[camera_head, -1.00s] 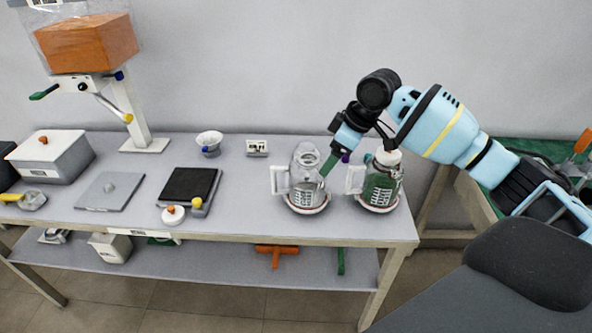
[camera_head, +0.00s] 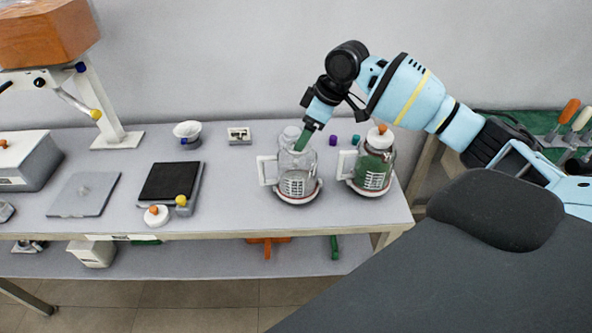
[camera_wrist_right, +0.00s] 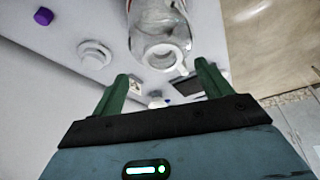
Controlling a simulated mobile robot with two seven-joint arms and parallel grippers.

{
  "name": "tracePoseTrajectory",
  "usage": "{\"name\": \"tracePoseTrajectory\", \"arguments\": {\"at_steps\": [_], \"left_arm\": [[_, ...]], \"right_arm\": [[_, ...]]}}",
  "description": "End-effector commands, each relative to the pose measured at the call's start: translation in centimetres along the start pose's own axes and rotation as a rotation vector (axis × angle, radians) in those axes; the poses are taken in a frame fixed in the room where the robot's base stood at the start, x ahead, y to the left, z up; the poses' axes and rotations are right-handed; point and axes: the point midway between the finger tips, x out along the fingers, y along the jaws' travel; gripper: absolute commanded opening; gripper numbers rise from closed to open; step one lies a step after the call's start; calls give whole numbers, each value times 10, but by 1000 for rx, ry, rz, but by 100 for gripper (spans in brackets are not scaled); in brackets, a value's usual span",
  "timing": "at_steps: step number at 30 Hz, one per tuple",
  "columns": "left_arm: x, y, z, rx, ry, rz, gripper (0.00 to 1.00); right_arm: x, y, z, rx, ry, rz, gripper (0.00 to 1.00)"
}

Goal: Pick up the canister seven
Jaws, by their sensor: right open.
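Two handled canisters stand upright near the table's right end. The left one is a clear glass canister (camera_head: 298,181) with a white handle on its left. The right one is a canister with green contents (camera_head: 374,170), a white lid and an orange knob. I cannot read a number on either. My right gripper (camera_head: 303,138) is at the top of the clear canister, its green fingers pointing down. In the right wrist view, the fingers (camera_wrist_right: 163,88) are apart and empty, with the clear canister's glass mouth (camera_wrist_right: 163,55) just beyond them. My left gripper is out of view.
The canister with green contents stands close on the right. A purple cap (camera_head: 333,140) and a blue cap (camera_head: 355,139) lie behind. A black-topped scale (camera_head: 170,181), a white bowl (camera_head: 187,131) and a grey plate (camera_head: 84,193) stand left. The table between scale and clear canister is free.

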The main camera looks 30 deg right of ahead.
Motion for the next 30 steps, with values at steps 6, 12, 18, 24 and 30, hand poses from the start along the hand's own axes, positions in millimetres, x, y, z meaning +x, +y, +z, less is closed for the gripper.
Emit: {"name": "tracePoseTrajectory", "arguments": {"at_steps": [6, 12, 18, 24, 30], "left_arm": [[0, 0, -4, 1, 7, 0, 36], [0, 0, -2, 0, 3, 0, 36], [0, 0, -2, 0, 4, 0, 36], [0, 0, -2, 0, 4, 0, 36], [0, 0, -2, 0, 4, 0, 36]], "right_arm": [[28, -4, -2, 0, -1, -1, 78], [48, -4, -1, 1, -1, -1, 78], [50, -4, -2, 0, 0, 1, 78], [50, -4, -2, 0, 0, 0, 61], [50, -4, -2, 0, 0, 0, 34]]}}
